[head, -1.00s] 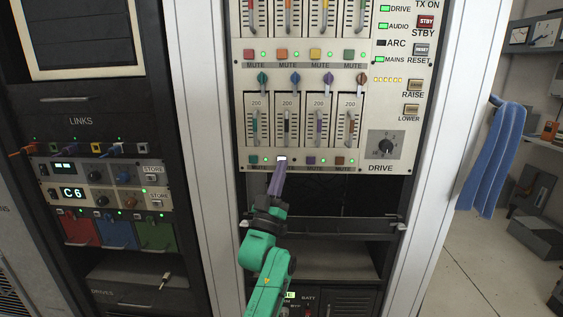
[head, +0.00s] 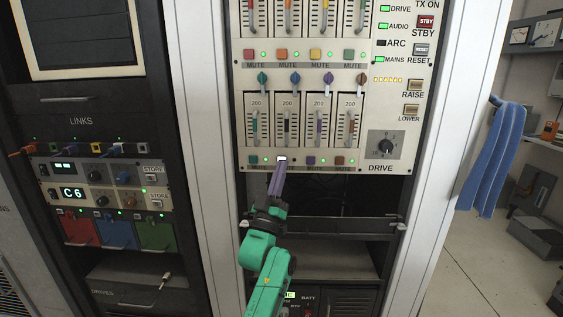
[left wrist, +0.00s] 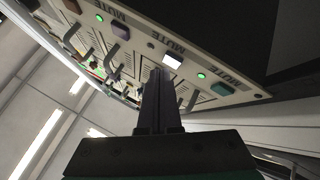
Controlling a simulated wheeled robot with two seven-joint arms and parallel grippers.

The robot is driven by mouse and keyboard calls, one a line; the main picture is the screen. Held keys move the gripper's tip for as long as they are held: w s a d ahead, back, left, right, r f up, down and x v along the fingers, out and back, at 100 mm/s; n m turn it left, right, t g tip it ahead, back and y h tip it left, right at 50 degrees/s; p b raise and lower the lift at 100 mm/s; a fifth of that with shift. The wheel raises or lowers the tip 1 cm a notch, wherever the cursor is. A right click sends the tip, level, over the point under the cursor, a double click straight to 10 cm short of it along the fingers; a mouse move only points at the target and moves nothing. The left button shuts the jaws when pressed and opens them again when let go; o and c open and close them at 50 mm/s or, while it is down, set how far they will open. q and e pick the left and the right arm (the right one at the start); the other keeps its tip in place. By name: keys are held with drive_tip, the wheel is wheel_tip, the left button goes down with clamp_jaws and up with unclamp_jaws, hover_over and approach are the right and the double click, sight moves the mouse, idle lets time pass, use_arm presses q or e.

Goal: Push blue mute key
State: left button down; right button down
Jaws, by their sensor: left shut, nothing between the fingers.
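The second key in the lower MUTE row glows white (head: 281,158); its column has a blue knob (head: 294,78) above it, and I see no blue on the key face itself. In the left wrist view the white-lit key (left wrist: 172,62) sits just beyond my fingertips. My left gripper (head: 281,166) is shut and empty, its purple fingers pointing up to the lower edge of this key. I cannot tell whether the tips touch it. My right gripper is not in view.
A teal key (head: 253,159) sits left of the lit one, a purple key (head: 311,160) and a brown key (head: 340,160) right of it. Sliders stand above them. A rack bar (head: 340,226) crosses the dark opening below the panel.

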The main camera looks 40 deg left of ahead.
use_arm(q)
drive_tip(key=shift+w+a, duration=0.25)
drive_tip(key=shift+w, duration=0.1)
idle(0.3)
drive_tip(key=shift+s+d, duration=0.3)
drive_tip(key=shift+s, duration=0.1)
drive_tip(key=s+d+p, duration=0.1)
drive_tip(key=s, duration=0.1)
drive_tip(key=s+d+p, duration=0.1)
drive_tip(key=s+d, duration=0.1)
drive_tip(key=shift+s+d, duration=0.3)
drive_tip(key=shift+s, duration=0.1)
idle(0.4)
